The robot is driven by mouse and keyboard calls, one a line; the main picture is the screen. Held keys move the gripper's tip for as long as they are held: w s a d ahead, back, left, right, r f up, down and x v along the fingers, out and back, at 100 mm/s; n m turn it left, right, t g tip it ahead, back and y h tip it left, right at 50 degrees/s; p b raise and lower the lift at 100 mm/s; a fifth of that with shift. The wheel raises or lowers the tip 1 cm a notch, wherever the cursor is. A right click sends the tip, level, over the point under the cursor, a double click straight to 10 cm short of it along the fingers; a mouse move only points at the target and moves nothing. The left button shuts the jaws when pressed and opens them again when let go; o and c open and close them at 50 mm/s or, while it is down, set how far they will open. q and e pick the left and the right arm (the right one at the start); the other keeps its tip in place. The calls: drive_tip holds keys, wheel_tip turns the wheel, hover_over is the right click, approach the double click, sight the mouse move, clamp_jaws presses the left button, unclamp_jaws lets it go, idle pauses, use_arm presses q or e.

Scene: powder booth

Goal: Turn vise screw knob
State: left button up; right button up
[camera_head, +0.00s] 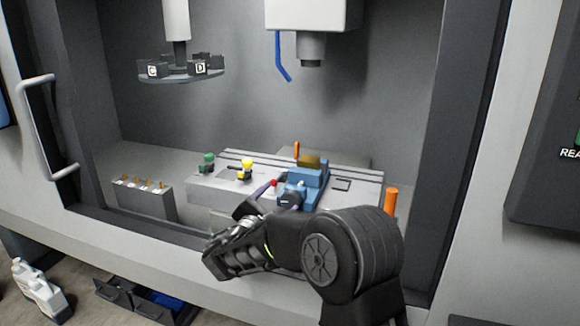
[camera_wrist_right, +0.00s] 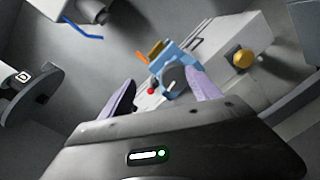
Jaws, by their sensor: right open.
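The blue vise (camera_head: 305,182) sits on the slotted machine table, with a brown block (camera_head: 311,160) on top. In the right wrist view the vise (camera_wrist_right: 190,66) shows beyond my fingers. Its dark round screw knob (camera_wrist_right: 173,79) bears a pale mark and appears between the two fingertips, nearer the right-hand one. The knob (camera_head: 291,199) faces the front in the head view. My right gripper (camera_wrist_right: 160,98) is open around the line to the knob; I cannot tell whether a finger touches it. It also shows in the head view (camera_head: 274,196). My left gripper is not in view.
Green (camera_head: 208,163) and yellow (camera_head: 246,168) pieces stand left of the vise; a small red ball (camera_wrist_right: 153,91) is close beside it. An orange cylinder (camera_head: 391,201) stands at right. The spindle (camera_head: 311,47) and blue nozzle (camera_head: 281,57) hang above. The booth's front sill lies below my arm.

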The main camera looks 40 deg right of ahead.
sight(289, 201)
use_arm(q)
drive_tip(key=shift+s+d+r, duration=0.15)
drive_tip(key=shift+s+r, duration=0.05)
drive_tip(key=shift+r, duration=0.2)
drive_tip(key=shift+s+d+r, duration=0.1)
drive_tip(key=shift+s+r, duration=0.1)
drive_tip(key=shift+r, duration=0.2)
use_arm(e)
drive_tip(key=f+n, duration=0.1)
drive_tip(key=n, duration=0.1)
drive_tip(key=s+a+f+n+t, duration=0.1)
drive_tip(key=n, duration=0.1)
drive_tip(key=s+f+n, duration=0.1)
drive_tip(key=n, duration=0.2)
drive_tip(key=shift+s+a, duration=0.15)
drive_tip(key=shift+s, duration=0.1)
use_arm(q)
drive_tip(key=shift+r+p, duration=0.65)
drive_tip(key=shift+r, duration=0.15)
use_arm(e)
drive_tip(key=x, duration=0.8)
drive_tip(key=shift+a, duration=0.1)
drive_tip(key=shift+c, duration=0.3)
